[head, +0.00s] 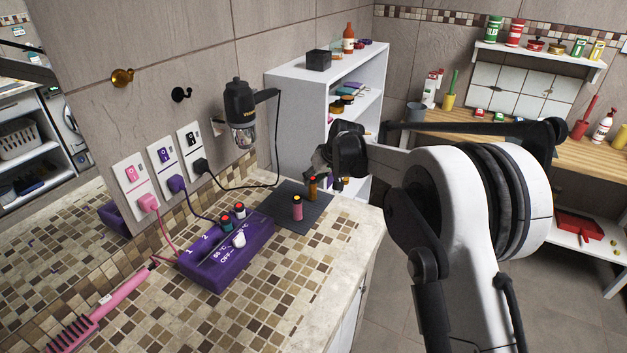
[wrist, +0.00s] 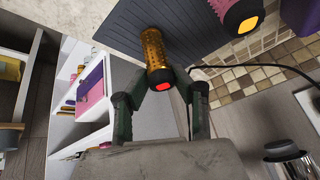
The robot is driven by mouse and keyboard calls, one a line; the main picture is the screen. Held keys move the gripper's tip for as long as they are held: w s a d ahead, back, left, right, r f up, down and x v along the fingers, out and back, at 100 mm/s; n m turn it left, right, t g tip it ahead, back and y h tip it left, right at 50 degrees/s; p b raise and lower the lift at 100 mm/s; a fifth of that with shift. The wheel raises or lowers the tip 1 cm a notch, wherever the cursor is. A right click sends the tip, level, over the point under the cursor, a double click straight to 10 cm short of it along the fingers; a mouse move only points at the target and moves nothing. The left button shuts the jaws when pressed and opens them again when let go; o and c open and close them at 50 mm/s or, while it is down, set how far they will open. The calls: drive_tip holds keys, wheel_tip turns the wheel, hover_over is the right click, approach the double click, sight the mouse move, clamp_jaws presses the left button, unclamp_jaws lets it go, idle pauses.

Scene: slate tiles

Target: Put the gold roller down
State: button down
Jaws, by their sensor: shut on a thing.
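The gold roller (head: 312,189) stands over the far part of the dark ribbed mat (head: 316,216). In the wrist view the gold roller (wrist: 153,50) shows its perforated gold side and red end cap. My gripper (head: 317,176) is at its upper end. In the wrist view the green fingers of my gripper (wrist: 164,88) are closed around the red-capped end. The roller's other end is over the mat (wrist: 115,25); I cannot tell whether it touches.
A pink roller (head: 297,208) stands on the mat close to the gold one. White shelves (head: 300,88) stand behind.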

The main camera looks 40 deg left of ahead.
drive_tip(key=shift+f, duration=0.35)
drive_tip(key=shift+f, duration=0.2)
drive_tip(key=c, duration=1.4)
unclamp_jaws()
drive_tip(key=shift+c, duration=0.2)
drive_tip(key=shift+r, duration=0.15)
drive_tip(key=shift+d+r, duration=0.1)
drive_tip(key=shift+r, duration=0.15)
drive_tip(key=w+b+v, duration=0.1)
drive_tip(key=v, duration=1)
drive_tip(key=shift+s+r, duration=0.25)
drive_tip(key=shift+s, duration=0.25)
